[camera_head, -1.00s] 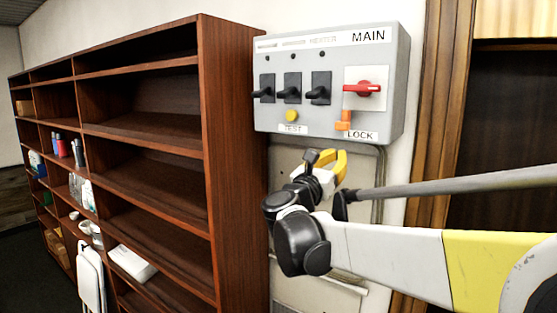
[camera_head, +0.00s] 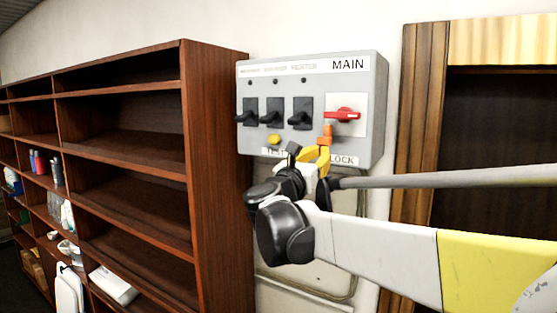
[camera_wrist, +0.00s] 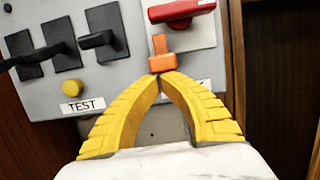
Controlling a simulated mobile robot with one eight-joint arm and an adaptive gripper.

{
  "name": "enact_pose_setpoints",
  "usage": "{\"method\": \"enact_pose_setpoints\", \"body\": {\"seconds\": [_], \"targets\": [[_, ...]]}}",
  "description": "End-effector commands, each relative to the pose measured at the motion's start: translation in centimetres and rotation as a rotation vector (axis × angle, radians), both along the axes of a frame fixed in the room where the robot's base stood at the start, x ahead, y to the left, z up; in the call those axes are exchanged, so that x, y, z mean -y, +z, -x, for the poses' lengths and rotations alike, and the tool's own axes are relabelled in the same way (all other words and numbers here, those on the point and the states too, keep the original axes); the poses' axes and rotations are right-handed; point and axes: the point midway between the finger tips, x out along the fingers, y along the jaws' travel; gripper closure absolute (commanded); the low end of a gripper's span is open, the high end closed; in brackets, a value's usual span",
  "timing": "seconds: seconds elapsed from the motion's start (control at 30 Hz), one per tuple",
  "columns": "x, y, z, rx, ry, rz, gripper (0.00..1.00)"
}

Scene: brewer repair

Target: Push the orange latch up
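The orange latch (camera_head: 327,134) is on the grey MAIN panel, below and slightly left of the red rotary handle (camera_head: 342,114). Its narrow upper part overlaps the white plate behind the handle. In the wrist view the latch (camera_wrist: 161,55) stands upright with its wide lower block just above my fingertips. My gripper (camera_head: 323,152) is below the latch, its yellow fingers pointing up at it. In the wrist view my gripper (camera_wrist: 160,76) has its fingertips together, at the latch's lower edge and seemingly touching it. Nothing shows between them.
The panel (camera_head: 375,100) also has three black switches (camera_head: 274,112) and a yellow TEST button (camera_head: 274,139). The LOCK label (camera_head: 344,160) is partly covered by my gripper. A brown shelf unit (camera_head: 215,170) stands left, and a wooden frame (camera_head: 415,120) right.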

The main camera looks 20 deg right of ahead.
Motion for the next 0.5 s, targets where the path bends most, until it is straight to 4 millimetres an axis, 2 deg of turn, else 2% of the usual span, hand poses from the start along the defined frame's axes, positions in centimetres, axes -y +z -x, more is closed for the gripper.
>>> {"method": "enact_pose_setpoints", "body": {"seconds": [0.03,0.1,0.5], "targets": [[0.0,1.17,0.01,0.0,0.0,0.0,1.0],[0.01,1.54,0.02,0.0,0.0,0.0,1.0],[0.08,0.68,-0.04,-0.001,0.0,-0.001,1.0]]}}
